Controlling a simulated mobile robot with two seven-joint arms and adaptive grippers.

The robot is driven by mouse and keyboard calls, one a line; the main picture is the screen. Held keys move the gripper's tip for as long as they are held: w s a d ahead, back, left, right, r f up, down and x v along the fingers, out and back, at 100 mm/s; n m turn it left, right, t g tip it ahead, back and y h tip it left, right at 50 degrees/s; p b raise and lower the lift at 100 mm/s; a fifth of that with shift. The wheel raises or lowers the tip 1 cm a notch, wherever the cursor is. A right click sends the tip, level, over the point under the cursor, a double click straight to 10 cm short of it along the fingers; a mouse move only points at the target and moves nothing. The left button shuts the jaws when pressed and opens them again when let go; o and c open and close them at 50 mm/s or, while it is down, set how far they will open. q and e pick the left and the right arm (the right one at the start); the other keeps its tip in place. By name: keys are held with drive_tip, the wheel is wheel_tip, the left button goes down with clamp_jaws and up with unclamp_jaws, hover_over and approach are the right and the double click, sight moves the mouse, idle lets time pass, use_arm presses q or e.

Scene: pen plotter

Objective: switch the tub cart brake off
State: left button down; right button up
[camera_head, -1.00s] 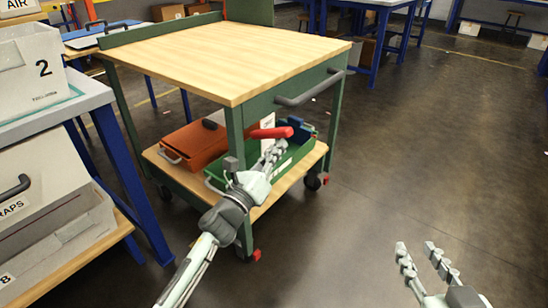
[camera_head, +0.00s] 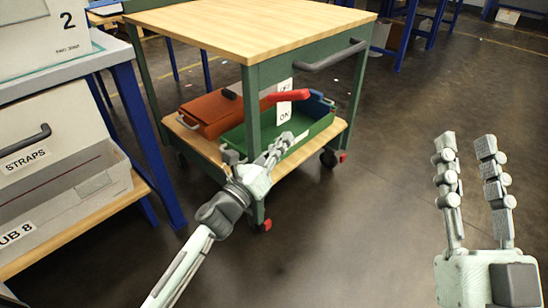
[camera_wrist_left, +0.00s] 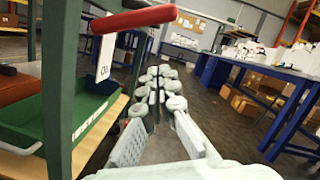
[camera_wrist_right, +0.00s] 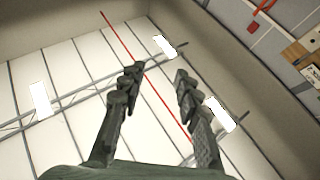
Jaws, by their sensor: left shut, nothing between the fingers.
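The tub cart (camera_head: 240,40) has a green frame and a wooden top. Its red brake lever (camera_head: 290,96) lies nearly level across a white label plate (camera_head: 283,115). ON is readable below the lever; the upper lettering is partly covered. The lever (camera_wrist_left: 135,18) and plate (camera_wrist_left: 104,58) also show in the left wrist view. My left gripper (camera_head: 280,144) is shut and empty, below the lever and apart from it in the head view; its closed fingers (camera_wrist_left: 157,85) are right of the plate in its wrist view. My right gripper (camera_head: 465,145) is open and empty, away from the cart.
The cart's lower shelf (camera_head: 190,137) holds an orange case (camera_head: 208,112) and a green tub (camera_head: 308,136). At left stands a blue-legged rack (camera_head: 148,125) with grey bins (camera_head: 62,195). The floor right of the cart is clear. Blue benches stand behind.

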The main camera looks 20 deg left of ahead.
use_arm(q)
drive_tip(key=v, duration=0.4)
use_arm(e)
drive_tip(key=shift+s+d+r+t, duration=0.15)
drive_tip(key=shift+r+t, duration=0.15)
